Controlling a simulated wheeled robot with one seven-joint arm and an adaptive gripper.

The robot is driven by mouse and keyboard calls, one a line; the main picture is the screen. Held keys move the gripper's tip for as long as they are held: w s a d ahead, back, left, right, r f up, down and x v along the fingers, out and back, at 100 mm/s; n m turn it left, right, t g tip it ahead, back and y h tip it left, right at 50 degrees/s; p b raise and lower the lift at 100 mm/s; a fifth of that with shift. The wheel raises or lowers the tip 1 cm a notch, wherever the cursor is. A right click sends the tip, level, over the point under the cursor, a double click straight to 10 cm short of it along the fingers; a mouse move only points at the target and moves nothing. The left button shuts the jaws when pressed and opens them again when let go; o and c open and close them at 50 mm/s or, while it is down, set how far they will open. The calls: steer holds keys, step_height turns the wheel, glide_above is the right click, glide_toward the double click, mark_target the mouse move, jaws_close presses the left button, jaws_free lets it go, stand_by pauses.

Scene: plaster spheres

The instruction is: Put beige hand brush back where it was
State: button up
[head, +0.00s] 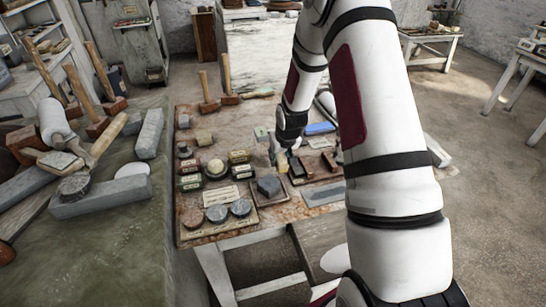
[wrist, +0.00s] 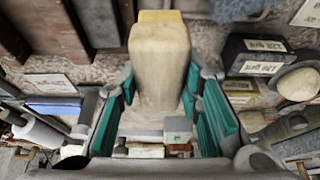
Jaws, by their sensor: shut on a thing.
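The beige hand brush (wrist: 160,60) shows in the wrist view as a pale, worn block with a yellowish far end. It stands between the teal-padded fingers of my gripper (wrist: 160,82), which is shut on it. In the head view my gripper (head: 284,158) is low over the middle of the crowded worktable (head: 298,208), partly hidden by my arm. The brush is too small there to tell apart clearly. Whether it touches the table cannot be told.
Dark labelled blocks (wrist: 255,56) lie close on the right in the wrist view. Mallets (head: 207,92) stand at the back. A cluttered bench (head: 110,225) is at left.

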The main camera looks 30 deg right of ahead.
steer(key=w, duration=0.4)
steer(key=shift+w+f, duration=0.1)
steer(key=shift+f, duration=0.15)
steer(key=shift+w+f+p, duration=0.15)
steer(key=shift+f+p, duration=0.05)
steer(key=shift+f, duration=0.7)
steer(key=shift+w+f+p, duration=0.1)
steer(key=shift+f+p, duration=0.1)
steer(key=shift+f, duration=0.65)
steer(key=shift+f, duration=0.15)
steer(key=o, duration=1)
steer(key=shift+o, duration=0.2)
